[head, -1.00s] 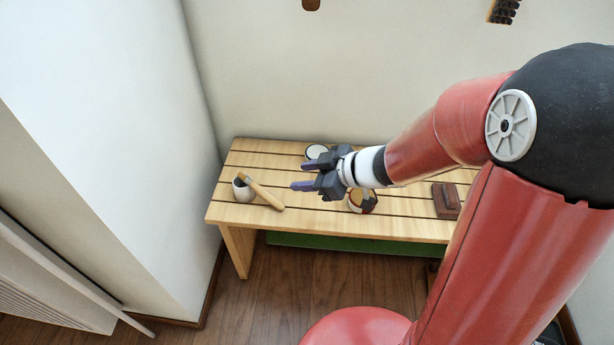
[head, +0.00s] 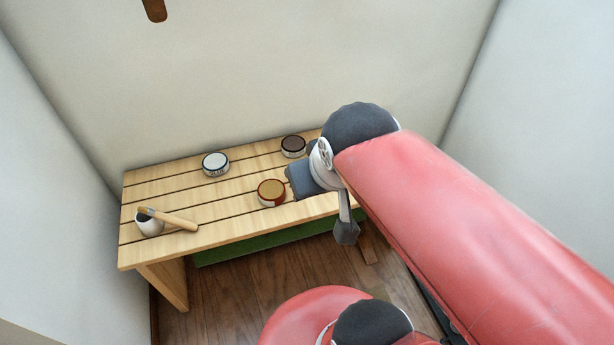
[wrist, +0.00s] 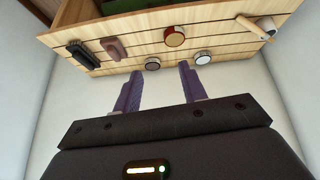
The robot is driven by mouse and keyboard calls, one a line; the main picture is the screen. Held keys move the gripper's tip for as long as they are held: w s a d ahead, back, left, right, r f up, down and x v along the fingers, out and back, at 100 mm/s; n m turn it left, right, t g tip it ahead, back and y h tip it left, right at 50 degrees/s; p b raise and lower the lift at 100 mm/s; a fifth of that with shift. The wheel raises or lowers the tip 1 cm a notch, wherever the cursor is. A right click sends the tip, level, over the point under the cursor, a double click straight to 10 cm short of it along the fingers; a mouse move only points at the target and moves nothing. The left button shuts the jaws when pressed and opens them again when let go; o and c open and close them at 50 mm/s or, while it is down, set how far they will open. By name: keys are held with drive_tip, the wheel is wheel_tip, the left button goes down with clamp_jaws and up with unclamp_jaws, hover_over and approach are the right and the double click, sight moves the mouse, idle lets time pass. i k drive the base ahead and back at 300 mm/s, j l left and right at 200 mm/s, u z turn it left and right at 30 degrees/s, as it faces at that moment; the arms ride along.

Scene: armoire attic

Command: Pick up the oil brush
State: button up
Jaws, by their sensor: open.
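A brush with a wooden handle (head: 176,219), which looks like the oil brush, leans on a small white cup (head: 150,228) at the left end of the slatted bench. Its head is over the cup and its handle slants down to the right. In the wrist view the bench appears upside down, with the brush handle (wrist: 249,27) and cup (wrist: 267,25) at the upper right. My gripper (wrist: 158,70) is open and empty, its two purple fingers apart and away from the brush. Its fingers cannot be made out in the head view.
The wooden bench (head: 190,190) also holds a white-lidded tin (head: 216,164), an amber tin (head: 271,192) and a dark-lidded tin (head: 293,146). The wrist view shows a brown block (wrist: 114,48) and a dark brush-like block (wrist: 82,55). Walls stand close behind and on both sides.

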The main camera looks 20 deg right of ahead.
sight(171, 220)
drive_tip(key=j+z, duration=0.15)
drive_tip(key=j, duration=1.85)
